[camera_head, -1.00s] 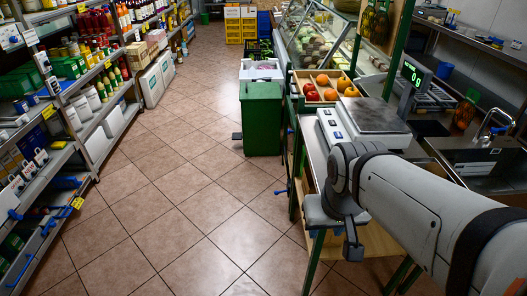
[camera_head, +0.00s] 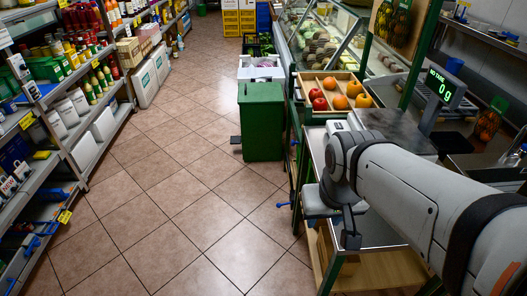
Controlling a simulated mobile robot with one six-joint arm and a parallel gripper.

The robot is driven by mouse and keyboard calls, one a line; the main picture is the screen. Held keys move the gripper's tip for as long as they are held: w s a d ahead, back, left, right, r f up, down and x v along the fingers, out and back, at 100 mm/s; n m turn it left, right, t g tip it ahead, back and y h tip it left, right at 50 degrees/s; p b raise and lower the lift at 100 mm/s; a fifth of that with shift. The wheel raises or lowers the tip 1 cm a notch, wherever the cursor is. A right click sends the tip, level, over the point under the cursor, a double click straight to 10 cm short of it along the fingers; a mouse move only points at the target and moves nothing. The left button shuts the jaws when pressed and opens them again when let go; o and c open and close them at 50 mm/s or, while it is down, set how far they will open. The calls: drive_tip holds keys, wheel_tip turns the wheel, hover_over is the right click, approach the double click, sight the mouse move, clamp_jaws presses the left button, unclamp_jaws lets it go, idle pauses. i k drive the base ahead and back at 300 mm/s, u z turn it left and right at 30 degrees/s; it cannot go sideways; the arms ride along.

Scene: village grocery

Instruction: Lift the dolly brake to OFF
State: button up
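I cannot clearly make out a dolly or its brake. A small blue lever (camera_head: 283,204) sticks out low at the left side of the metal counter; I cannot tell whether it is the brake. A dark pedal-like piece (camera_head: 235,140) lies on the floor at the left foot of the green bin (camera_head: 262,122); what it belongs to is unclear. My arm comes in from the right over the counter. Its dark end, my gripper (camera_head: 350,241), hangs down at the counter's near left edge, apart from the lever. Its fingers are too small and dark to read.
The tiled aisle (camera_head: 160,190) is free between the left shelves (camera_head: 70,150) and the counter (camera_head: 375,228). Yellow crates (camera_head: 238,22) stand at the far end. Blue handles (camera_head: 32,244) show low on the left.

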sight(278, 205)
drive_tip(key=i, duration=0.2)
drive_tip(key=z, duration=0.1)
drive_tip(key=k, duration=0.6)
drive_tip(key=u, duration=0.5)
drive_tip(key=i, duration=0.55)
drive_tip(key=u, duration=0.7)
drive_tip(key=i, duration=1.2)
drive_tip(key=z, duration=0.6)
drive_tip(key=i, duration=0.9)
drive_tip(key=z, duration=0.7)
